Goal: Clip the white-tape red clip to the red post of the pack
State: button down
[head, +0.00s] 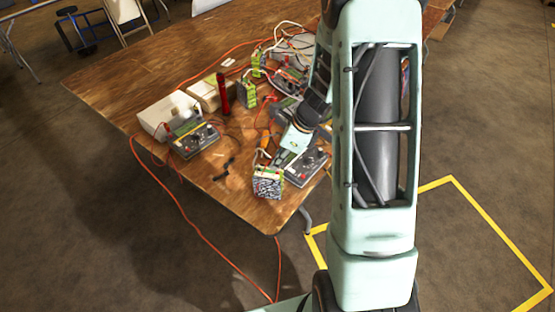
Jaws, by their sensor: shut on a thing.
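My gripper (277,162) points down at the front corner of the table, close above a patterned pack (268,187). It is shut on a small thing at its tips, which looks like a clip. The clip's colour and tape are too small to make out. The pack has a black-and-white speckled front and green at its edges. Some red shows along its top, by the fingertips; I cannot tell whether that is the post or a clip. I cannot tell whether the held thing touches the pack.
Grey charger units stand left (195,140) and right (307,167) of my gripper. A red cylinder (223,93), a white box (168,113) and green packs (246,94) stand farther back. Orange cables (180,217) hang off the wooden table (120,88). Its left part is clear.

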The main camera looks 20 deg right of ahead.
dwell(0.3)
jog(key=c, duration=1.8)
grip_release()
jog(key=shift+c, duration=0.2)
jog(key=shift+o, duration=0.9)
jog(key=shift+r+p, duration=3.05)
jog(key=shift+r, duration=0.65)
